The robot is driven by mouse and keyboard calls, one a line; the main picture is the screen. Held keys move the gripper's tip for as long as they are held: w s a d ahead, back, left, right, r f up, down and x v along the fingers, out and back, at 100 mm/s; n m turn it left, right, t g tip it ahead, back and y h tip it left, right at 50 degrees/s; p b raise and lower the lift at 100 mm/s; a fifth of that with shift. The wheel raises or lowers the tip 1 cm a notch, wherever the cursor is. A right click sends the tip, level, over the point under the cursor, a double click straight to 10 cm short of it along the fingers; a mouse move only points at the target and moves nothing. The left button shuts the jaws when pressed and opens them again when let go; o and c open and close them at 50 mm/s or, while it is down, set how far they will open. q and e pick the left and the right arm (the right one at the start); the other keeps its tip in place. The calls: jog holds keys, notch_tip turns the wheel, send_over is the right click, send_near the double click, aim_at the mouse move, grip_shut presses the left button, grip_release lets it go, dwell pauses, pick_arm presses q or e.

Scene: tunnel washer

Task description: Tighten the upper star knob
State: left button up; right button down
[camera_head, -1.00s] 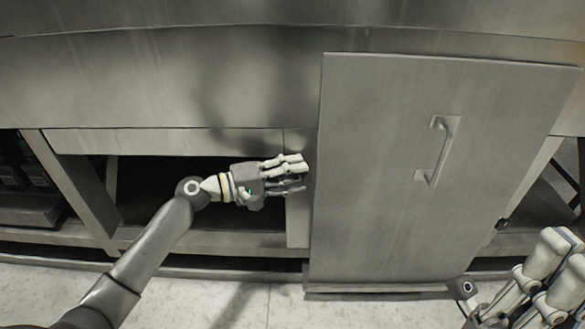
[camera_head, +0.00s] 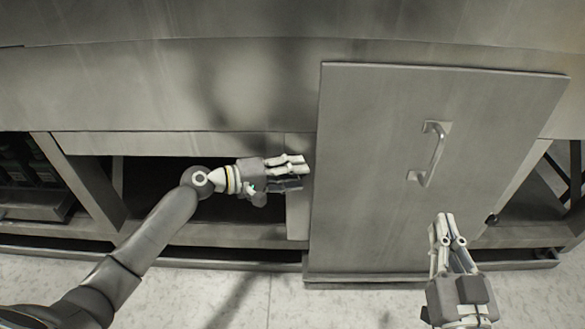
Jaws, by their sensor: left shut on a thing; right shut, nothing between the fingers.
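My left gripper (camera_head: 296,166) reaches in from the left, its fingertips by the left edge of the grey door panel (camera_head: 370,160). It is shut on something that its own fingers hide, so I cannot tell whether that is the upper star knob. A small dark knob (camera_head: 491,220) shows at the door's lower right edge; I cannot make out its shape. My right gripper (camera_head: 447,220) is in front of the door's lower right part, fingers pointing up. It is shut and empty, below the door handle and left of the dark knob.
A metal pull handle (camera_head: 433,154) stands out from the upper right half of the door. A frame leg (camera_head: 80,180) and an open dark bay lie behind my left arm. The pale floor (camera_head: 340,308) in front is clear.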

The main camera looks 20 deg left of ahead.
pick_arm(q)
jog(key=g+y+p, duration=0.1)
jog(key=p, duration=0.5)
jog(key=shift+d+r+m+y, duration=0.1)
jog(key=shift+m+y, duration=0.2)
jog(key=shift+y, duration=0.1)
pick_arm(e)
jog(key=s+d+f+g+h, duration=0.2)
jog(key=s+d+f+g, duration=0.1)
jog(key=s+f+g, duration=0.4)
jog(key=s+d+f+g+h, duration=0.2)
jog(key=s+d+f+g, duration=0.2)
jog(key=s+f+g, duration=0.4)
notch_tip(320, 180, down, 2)
jog(key=shift+s+f+m, duration=0.15)
jog(key=shift+s+m, duration=0.25)
jog(key=shift+s, duration=0.6)
jog(key=shift+d, duration=0.1)
pick_arm(q)
jog(key=o, duration=1)
jog(key=v, duration=1.2)
